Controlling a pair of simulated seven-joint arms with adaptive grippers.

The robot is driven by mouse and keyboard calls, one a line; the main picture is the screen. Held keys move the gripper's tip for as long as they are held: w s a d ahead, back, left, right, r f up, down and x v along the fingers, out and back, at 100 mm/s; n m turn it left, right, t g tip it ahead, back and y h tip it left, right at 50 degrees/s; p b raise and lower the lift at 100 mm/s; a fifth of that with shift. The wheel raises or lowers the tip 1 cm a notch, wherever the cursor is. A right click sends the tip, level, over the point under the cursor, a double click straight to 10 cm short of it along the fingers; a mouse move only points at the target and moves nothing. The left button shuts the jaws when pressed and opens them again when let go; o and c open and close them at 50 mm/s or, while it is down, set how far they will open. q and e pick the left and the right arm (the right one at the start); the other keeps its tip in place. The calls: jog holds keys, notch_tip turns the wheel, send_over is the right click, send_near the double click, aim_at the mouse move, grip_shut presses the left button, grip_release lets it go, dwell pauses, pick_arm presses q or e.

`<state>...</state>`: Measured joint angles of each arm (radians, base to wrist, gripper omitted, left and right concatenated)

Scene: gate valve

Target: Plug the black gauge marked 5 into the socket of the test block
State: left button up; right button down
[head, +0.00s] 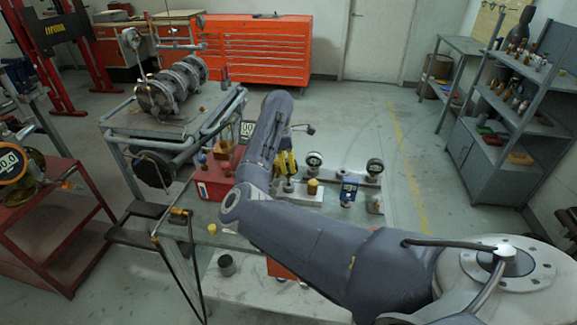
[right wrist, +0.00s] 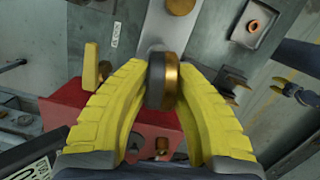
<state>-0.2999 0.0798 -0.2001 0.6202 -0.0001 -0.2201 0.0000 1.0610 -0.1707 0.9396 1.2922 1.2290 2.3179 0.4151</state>
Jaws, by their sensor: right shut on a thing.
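My right gripper (head: 287,163) has yellow fingers and points down over the bench, left of the standing gauges. In the right wrist view its fingers (right wrist: 162,88) are shut on a round black gauge with a brass-coloured side (right wrist: 157,78), seen edge-on. Its face and any number on it are hidden. A pale block (head: 301,197) with a yellow knob (head: 312,186) sits just below the gripper and may be the test block. In the right wrist view a pale grey bar (right wrist: 155,27) lies beyond the gauge. I cannot tell whether the gauge touches a socket. My left gripper is not clearly identifiable.
Two gauges (head: 313,160) (head: 374,167) stand right of the gripper. A red box (head: 213,181) is at the left, close under the fingers in the wrist view (right wrist: 75,100). A dark cup (head: 226,265) stands nearer.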

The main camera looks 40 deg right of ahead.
aim_at(289, 173)
jog(key=shift+f, duration=1.8)
jog(key=c, duration=1.2)
grip_release()
jog(key=r, duration=0.4)
jog(key=a+r, duration=0.1)
jog(key=r, duration=0.3)
jog(key=w+r, duration=0.1)
jog(key=r, duration=0.2)
jog(key=shift+a+r, duration=0.25)
jog(key=shift+r, duration=0.15)
